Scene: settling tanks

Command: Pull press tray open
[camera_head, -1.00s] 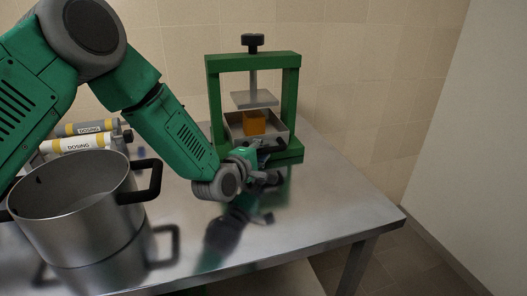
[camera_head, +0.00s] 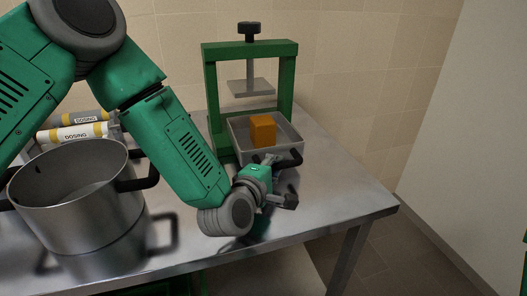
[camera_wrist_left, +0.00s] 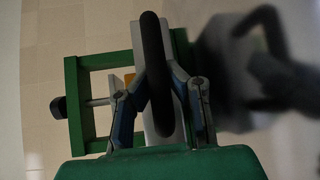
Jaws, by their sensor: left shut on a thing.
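The press (camera_head: 250,80) is a green frame with a black knob on top and a grey plate under its screw. Its grey metal tray (camera_head: 237,136) is out in front of the frame, with an orange block (camera_head: 263,131) in it. My left gripper (camera_head: 278,172) is at the tray's front, shut on the dark tray handle (camera_head: 291,160). In the left wrist view the dark handle (camera_wrist_left: 152,60) stands between the fingers. The orange block is mostly hidden there. My right gripper is in neither view.
A large steel pot (camera_head: 75,195) stands on the left of the metal table (camera_head: 330,205), beside my left arm. Rollers marked "DOSING" (camera_head: 72,133) lie behind it. The table's front edge is near the gripper; the right side is clear.

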